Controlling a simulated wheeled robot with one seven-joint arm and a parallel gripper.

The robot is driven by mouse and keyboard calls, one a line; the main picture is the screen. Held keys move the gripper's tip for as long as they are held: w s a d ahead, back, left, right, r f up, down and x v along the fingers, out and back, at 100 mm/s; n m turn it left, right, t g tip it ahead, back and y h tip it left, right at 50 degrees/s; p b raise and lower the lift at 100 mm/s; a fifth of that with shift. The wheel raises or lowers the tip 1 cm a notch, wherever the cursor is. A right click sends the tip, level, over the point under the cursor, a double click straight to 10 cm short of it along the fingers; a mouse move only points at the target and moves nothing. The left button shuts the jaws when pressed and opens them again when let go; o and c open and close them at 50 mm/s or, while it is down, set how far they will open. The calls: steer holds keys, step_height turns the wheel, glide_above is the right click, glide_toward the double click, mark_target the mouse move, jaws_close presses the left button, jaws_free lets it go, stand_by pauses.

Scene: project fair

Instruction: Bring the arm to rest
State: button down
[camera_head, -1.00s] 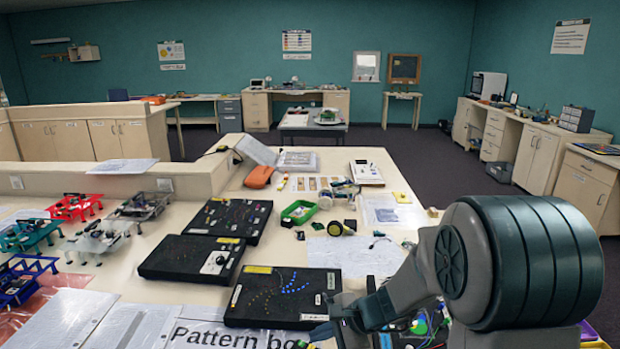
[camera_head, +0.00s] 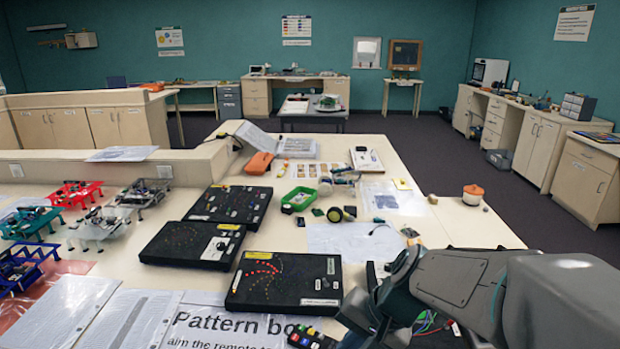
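My arm (camera_head: 465,283) reaches in from the lower right over the near part of the table. Its wrist end (camera_head: 385,305) hangs low beside the near black pattern board (camera_head: 285,283). A small dark remote with coloured buttons (camera_head: 311,339) shows at the bottom edge, just left of the wrist. I cannot tell whether the gripper touches it.
Two more black boards (camera_head: 192,245) (camera_head: 231,206) lie behind. Small robots (camera_head: 101,222) stand at left. A green tray (camera_head: 299,199), a two-wheeled device (camera_head: 335,214) and an orange-lidded pot (camera_head: 473,194) are further back. The right table strip (camera_head: 470,229) is mostly clear.

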steer(key=s+d+r+n+t+h, duration=0.1)
steer(key=s+d+r+n+h, duration=0.2)
steer(key=s+d, duration=0.4)
steer(key=shift+s+d+r+n+t+h, duration=0.15)
steer(key=shift+d+r+n+t+h, duration=0.3)
steer(key=shift+n+h, duration=0.45)
steer(key=shift+d+f, duration=0.1)
